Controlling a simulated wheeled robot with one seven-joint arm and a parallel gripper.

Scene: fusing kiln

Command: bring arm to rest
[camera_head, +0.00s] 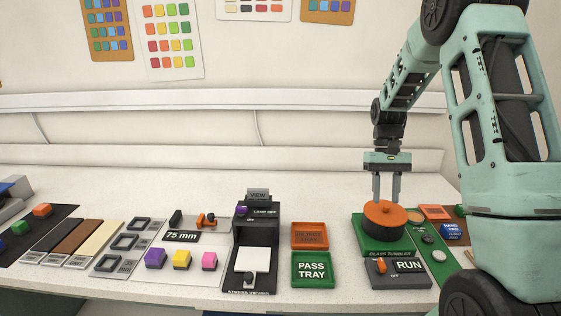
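My gripper (386,196) points straight down at the right of the bench. Its two grey fingers stand apart with a clear gap between them and nothing seen held. The fingertips are right above, or at, the round orange lid (391,219) of the glass tumbler. Whether they touch the lid or its small knob I cannot tell. My arm rises from the gripper to the upper right.
Left of the tumbler lie the green pass tray (313,284) and an orange tray (310,235), both seemingly empty. Farther left are the black stress viewer (257,285) and yellow, purple and pink blocks. A green panel (432,255) lies close right. The bench behind is clear up to the wall.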

